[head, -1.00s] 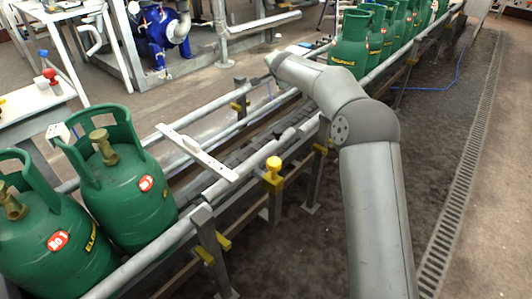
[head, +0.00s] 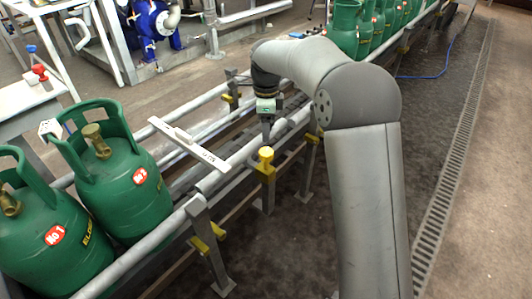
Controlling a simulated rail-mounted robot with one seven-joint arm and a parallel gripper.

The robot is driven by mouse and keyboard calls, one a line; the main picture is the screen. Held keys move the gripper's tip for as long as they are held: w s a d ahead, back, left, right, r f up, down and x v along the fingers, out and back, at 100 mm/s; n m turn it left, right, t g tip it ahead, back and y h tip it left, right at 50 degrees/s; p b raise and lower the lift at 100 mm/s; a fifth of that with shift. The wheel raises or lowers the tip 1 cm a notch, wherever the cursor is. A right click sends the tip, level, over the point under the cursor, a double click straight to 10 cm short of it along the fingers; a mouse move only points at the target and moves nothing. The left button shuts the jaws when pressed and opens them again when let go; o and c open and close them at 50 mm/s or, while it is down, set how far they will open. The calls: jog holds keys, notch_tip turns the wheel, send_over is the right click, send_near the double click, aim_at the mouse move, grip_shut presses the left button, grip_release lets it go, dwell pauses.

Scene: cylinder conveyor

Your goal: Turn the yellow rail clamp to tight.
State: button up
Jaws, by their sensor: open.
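The yellow rail clamp (head: 265,160) is a yellow knob on top of a rail post, at the near side rail in the middle of the head view. A yellow bracket shows just below the knob. My gripper (head: 267,136) hangs down from the bent arm, just behind and above the clamp. It looks apart from the knob. Its fingers are small and partly hidden in this view, but they are open with nothing seen between them. I cannot tell which way the clamp is turned.
Green gas cylinders stand on the conveyor at left (head: 118,175) and at the far end (head: 343,30). A white bar (head: 188,143) lies across the rails left of the clamp. Other yellow brackets (head: 217,231) sit lower on the posts.

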aim_at(266, 151)
notch_tip(266, 151, down, 10)
jog(key=b, duration=0.2)
jog(key=shift+b, duration=0.3)
jog(key=shift+c, duration=0.3)
